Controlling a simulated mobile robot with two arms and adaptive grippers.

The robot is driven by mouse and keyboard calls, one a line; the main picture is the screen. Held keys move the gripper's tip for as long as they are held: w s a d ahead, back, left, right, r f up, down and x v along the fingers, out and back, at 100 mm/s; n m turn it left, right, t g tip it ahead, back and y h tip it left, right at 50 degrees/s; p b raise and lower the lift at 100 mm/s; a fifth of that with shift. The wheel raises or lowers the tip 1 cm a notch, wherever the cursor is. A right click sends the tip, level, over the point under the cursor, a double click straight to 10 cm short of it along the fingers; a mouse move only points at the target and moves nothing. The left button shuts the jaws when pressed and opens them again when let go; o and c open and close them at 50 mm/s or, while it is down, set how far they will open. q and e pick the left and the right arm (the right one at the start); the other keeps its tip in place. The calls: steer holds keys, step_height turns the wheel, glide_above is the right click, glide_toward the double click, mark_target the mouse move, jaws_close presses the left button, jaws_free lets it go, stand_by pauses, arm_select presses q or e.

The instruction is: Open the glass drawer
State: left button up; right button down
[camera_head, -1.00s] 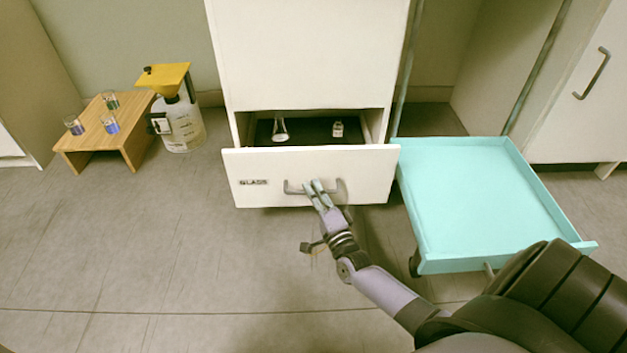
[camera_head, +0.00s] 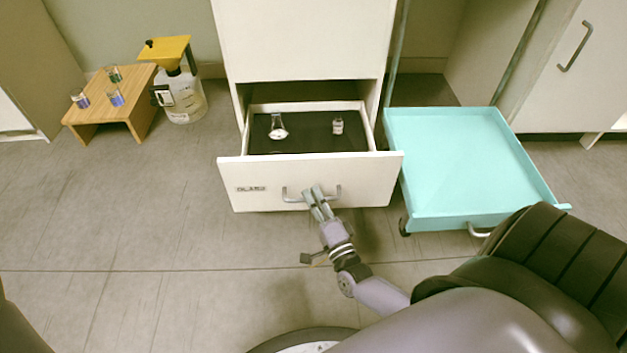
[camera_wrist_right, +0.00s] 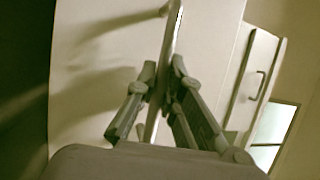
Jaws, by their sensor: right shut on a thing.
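The glass drawer (camera_head: 262,190) is a white drawer with a label at the left of its front. It stands pulled out of the white cabinet, and its dark inside shows. A small flask (camera_head: 277,128) and a small glass bottle (camera_head: 338,126) stand in it. My right gripper (camera_head: 315,193) is shut on the drawer's grey handle (camera_head: 291,197), near the middle of the bar. In the right wrist view the handle bar (camera_wrist_right: 172,45) runs between the two fingers (camera_wrist_right: 158,92). My left gripper is not in view.
A turquoise tray cart (camera_head: 470,160) stands close to the right of the drawer. A wooden stand (camera_head: 98,118) with several small beakers and a jug with a yellow top (camera_head: 182,100) are at the left.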

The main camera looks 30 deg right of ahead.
steer(key=shift+f, duration=0.1)
steer(key=c, duration=1.7)
jaws_free()
